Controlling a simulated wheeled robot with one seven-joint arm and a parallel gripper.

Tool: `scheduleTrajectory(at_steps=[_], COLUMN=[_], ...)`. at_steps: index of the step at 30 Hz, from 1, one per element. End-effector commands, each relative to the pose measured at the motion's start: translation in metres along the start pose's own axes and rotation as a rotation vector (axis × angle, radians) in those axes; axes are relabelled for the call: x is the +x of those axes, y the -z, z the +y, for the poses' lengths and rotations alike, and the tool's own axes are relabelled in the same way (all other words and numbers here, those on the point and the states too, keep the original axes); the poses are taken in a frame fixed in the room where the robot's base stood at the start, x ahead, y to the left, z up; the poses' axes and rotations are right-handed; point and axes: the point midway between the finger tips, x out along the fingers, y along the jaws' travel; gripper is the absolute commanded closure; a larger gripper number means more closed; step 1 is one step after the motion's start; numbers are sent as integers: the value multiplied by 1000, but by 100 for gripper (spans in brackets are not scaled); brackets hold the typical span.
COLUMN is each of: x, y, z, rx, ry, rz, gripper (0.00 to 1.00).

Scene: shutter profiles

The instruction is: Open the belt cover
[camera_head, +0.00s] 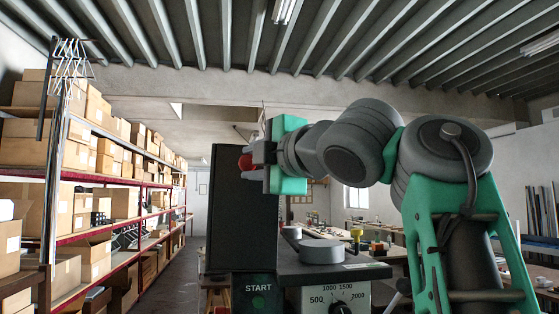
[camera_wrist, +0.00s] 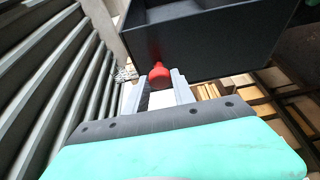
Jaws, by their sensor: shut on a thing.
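The belt cover (camera_head: 232,205) is a black, box-like panel. In the head view it stands upright above the left part of the machine. In the wrist view its dark wall (camera_wrist: 210,45) fills the top, with a hollow inside showing behind the near wall. A red knob (camera_wrist: 158,73) sticks out from the cover; it also shows in the head view (camera_head: 246,162). My gripper (camera_head: 257,155) is at the right side of the cover, shut on the red knob. In the wrist view its two grey fingers (camera_wrist: 160,84) flank the knob, hiding part of it.
Shelves with cardboard boxes (camera_head: 92,215) line the left. Workbenches stand behind on the right.

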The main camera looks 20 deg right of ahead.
Motion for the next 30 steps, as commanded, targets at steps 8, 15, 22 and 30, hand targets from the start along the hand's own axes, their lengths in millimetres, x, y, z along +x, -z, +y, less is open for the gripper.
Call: scheduleTrajectory(at_steps=[8, 15, 22, 30], x=[8, 10, 10, 10], y=[23, 27, 27, 26], z=[-7, -9, -10, -10], rx=[-102, -129, -130, -129], ry=[40, 51, 52, 53], rz=[1, -1, -2, -2], gripper=[100, 100, 100, 55])
